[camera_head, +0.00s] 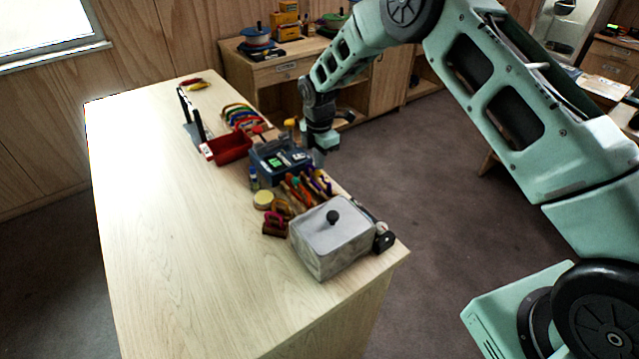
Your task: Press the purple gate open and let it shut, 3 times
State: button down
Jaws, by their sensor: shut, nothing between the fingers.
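A cluster of small colored climbing pieces (305,188) lies near the table's right edge, with orange, red and purple parts. A purple piece (320,180) shows at its right end; I cannot make out the gate itself at this size. My gripper (318,159) points down just behind this cluster, at the table's right edge. It is shut and empty. I cannot tell whether its tips touch the purple piece.
A grey lidded box (325,250) stands in front of the cluster. A blue case (272,163) and a red bin (229,148) stand left of my gripper. A rainbow-colored row (242,116) lies farther back. The table's left side (160,220) is clear.

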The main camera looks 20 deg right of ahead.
aim_at(319, 172)
jog(key=shift+f, duration=0.2)
jog(key=shift+f+b, duration=1)
jog(key=shift+f, duration=0.25)
jog(key=shift+r+p, duration=1.85)
jog(key=shift+r, duration=1.8)
jog(key=shift+b, duration=0.65)
jog(key=b, duration=0.3)
jog(key=shift+r+t, duration=0.2)
jog(key=shift+t, duration=0.5)
jog(key=shift+f+b, duration=2.45)
jog(key=shift+b, duration=0.7)
jog(key=shift+s+f, duration=0.1)
jog(key=shift+f, duration=0.15)
